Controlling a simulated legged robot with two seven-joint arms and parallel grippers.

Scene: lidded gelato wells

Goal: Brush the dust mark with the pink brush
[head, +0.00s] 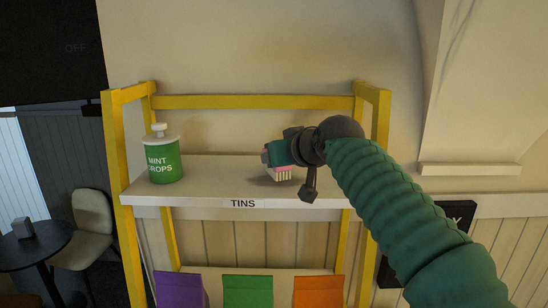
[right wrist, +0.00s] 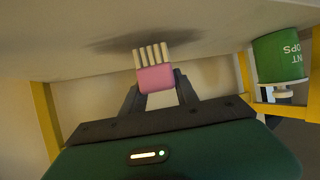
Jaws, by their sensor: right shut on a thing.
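The pink brush (right wrist: 157,80) is held between the fingers of my right gripper (right wrist: 158,90), with its pale bristles toward the white shelf top (head: 220,170). In the head view only a bit of the brush (head: 283,173) shows below my right gripper (head: 282,156). The dust mark (right wrist: 115,42) is a dark grey smudge on the shelf, around and beside the bristle tips in the right wrist view. The bristle tips are at or very near the surface; I cannot tell whether they touch. My left gripper is not in view.
A green "MINT DROPS" tin (head: 163,161) with a white lid stands on the shelf's left. The yellow rack frame (head: 127,190) bounds the shelf. A "TINS" label (head: 243,203) is on its front edge. Purple (head: 180,290), green (head: 247,291) and orange (head: 318,291) bags stand below.

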